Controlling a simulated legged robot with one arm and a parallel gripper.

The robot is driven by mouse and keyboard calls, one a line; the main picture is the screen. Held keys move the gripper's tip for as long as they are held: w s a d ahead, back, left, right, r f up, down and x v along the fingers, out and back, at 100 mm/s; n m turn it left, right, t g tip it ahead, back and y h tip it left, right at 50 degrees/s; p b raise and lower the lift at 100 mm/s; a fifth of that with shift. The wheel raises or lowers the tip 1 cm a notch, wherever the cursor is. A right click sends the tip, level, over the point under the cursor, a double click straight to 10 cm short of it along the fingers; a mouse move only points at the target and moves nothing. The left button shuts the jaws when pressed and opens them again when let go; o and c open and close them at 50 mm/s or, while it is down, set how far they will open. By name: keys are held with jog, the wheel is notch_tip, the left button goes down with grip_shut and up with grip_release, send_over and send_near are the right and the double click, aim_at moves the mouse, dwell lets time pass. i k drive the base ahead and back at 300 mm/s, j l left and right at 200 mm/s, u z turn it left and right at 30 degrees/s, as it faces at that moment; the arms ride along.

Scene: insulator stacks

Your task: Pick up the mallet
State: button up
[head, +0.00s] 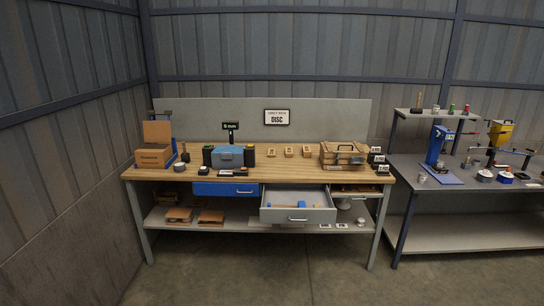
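A grey drawer (320,216) under the wooden workbench is pulled open. Inside it lies a small tool with a blue block-shaped part (301,205) and a thin wood-coloured part pointing left. It looks like the mallet, but it is too small to be certain. The drawer front hides part of the drawer's inside. My gripper is not in view.
The wooden workbench (215,175) carries a cardboard box (152,158), a blue case (228,156) and a wooden crate (342,154). A closed blue drawer (225,189) is left of the open one. A grey bench (450,190) stands right. The floor (270,275) in front is clear.

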aim_at(301, 204)
jog(key=i, duration=1.45)
jog(key=i+j+z, duration=0.1)
jog(key=i, duration=1.35)
